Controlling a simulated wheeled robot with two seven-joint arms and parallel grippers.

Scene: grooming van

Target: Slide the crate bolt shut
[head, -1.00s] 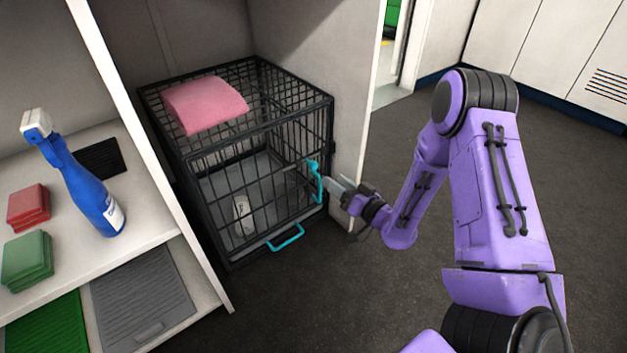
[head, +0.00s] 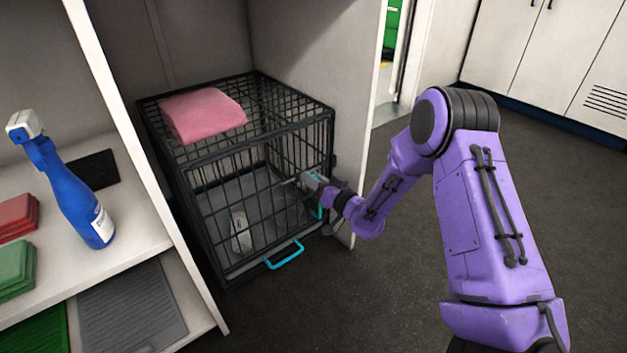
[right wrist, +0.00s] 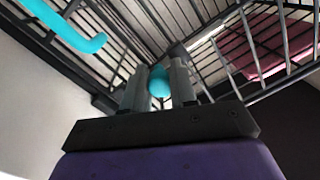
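The black wire crate (head: 262,137) stands in the open bay, its barred front facing me. My right gripper (head: 304,181) is at the right part of that front and hides most of the bolt. In the right wrist view, the bolt's teal knob (right wrist: 158,82) sits between the two fingers of my right gripper (right wrist: 157,84), close against both, so it looks gripped. A teal handle (head: 284,256) is low on the crate's front; a teal bar (right wrist: 65,25) also shows in the right wrist view. The bolt's far end is hidden. My left gripper is out of view.
A pink folded towel (head: 202,115) lies on the crate's top. Left, a shelf (head: 150,235) holds a blue spray bottle (head: 78,200) and red and green stacks. A panel (head: 352,120) stands close on the crate's right. The dark floor (head: 390,290) ahead is clear.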

